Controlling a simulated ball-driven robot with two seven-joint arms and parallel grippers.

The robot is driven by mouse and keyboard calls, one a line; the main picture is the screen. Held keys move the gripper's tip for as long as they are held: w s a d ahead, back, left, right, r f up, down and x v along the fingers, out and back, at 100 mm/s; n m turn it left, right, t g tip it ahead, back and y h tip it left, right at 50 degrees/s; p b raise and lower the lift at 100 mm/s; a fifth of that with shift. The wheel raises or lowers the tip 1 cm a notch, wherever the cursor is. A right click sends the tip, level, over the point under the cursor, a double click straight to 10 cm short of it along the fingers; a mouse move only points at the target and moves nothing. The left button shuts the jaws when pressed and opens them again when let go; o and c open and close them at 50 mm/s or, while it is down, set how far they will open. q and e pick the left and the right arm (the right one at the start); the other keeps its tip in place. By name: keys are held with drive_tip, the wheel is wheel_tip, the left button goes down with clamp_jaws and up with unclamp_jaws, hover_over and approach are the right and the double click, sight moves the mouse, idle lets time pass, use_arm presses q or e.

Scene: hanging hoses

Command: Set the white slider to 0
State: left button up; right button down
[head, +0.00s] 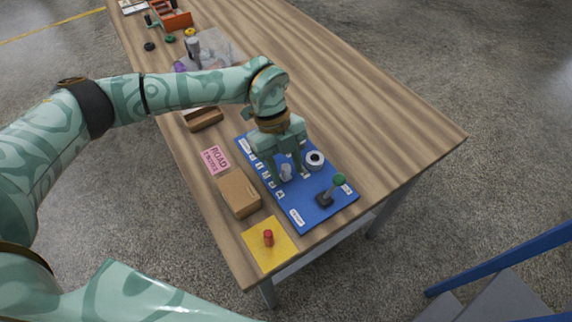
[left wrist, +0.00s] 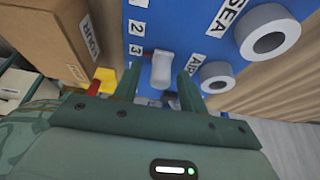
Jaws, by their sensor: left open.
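The blue board (head: 323,201) lies on the wooden table. The white slider (head: 286,173) stands on it beside a column of small white number labels, and it shows in the left wrist view (left wrist: 161,68). I cannot make out a 0 label. My left gripper (head: 283,177) points down at the board, open, with one finger on each side of the slider. I cannot tell whether a finger touches it. My right gripper is not in view.
A white round knob (head: 315,160) and a green-topped lever (head: 331,191) stand on the board to the slider's right. A cardboard box (head: 238,194) sits close on the left. A yellow plate with a red button (head: 268,238) is at the near edge. The table's right side is clear.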

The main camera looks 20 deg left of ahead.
use_arm(q)
clamp_jaws()
drive_tip(key=w+a, duration=0.4)
drive_tip(key=a, duration=0.1)
drive_tip(key=w+a, duration=0.1)
drive_tip(key=a, duration=0.1)
drive_tip(key=shift+w+a+b, duration=0.2)
drive_tip(key=shift+w+b, duration=0.2)
drive_tip(key=shift+r, duration=0.1)
drive_tip(key=shift+c, duration=0.5)
unclamp_jaws()
drive_tip(key=shift+o, duration=0.5)
drive_tip(key=shift+a, duration=0.1)
drive_tip(key=p+v, duration=0.3)
drive_tip(key=v, duration=1.3)
